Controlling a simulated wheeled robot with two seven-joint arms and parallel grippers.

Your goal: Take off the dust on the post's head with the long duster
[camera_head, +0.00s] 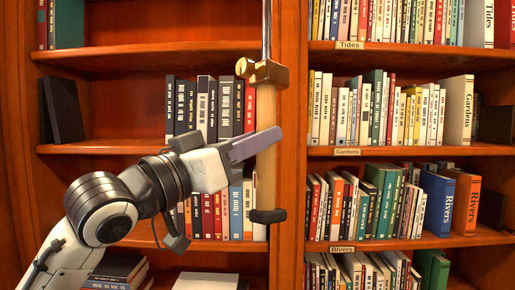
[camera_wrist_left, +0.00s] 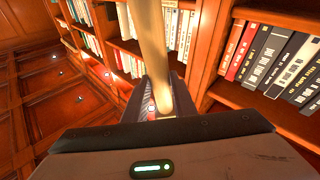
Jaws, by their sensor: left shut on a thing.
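My left gripper (camera_head: 262,143) comes in from the left and is shut on the wooden handle (camera_head: 266,110) of the long duster. The handle stands upright, with a brass collar (camera_head: 262,72) at its top and a dark cap at its foot. A thin metal rod (camera_head: 267,28) rises from the collar and leaves the top of the head view. The duster's head and the post's head are not in view. In the left wrist view the pale handle (camera_wrist_left: 150,40) runs up from between the fingers of my left gripper (camera_wrist_left: 158,98). My right gripper is not in view.
Bookshelves fill the background, with an upright wooden divider (camera_head: 292,130) behind the handle. Rows of books (camera_head: 375,110) stand on the right shelves, and dark books (camera_head: 210,105) on the left ones. A coffered surface (camera_wrist_left: 50,90) shows in the left wrist view.

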